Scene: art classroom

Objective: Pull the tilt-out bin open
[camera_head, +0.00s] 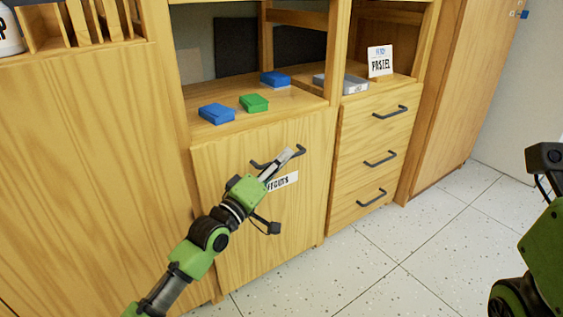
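The tilt-out bin (225,165) is the wooden front panel below the open shelf, with a dark bar handle (258,165) near its top. It looks flush with the cabinet. A white label (286,180), partly hidden by my gripper, reads "...FFCUTS". My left gripper (287,156) reaches up from the lower left, and its fingertips overlap the handle in the picture. I cannot tell whether its fingers are closed around the bar or only in front of it. My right arm shows at the right edge; its fingers are out of view.
Blue boxes (216,113) and a green box (254,103) lie on the shelf above the bin. Drawers (372,138) with dark handles stand to the right, under a grey tray and a "PASTEL" card (380,62). The tiled floor (400,265) in front is clear.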

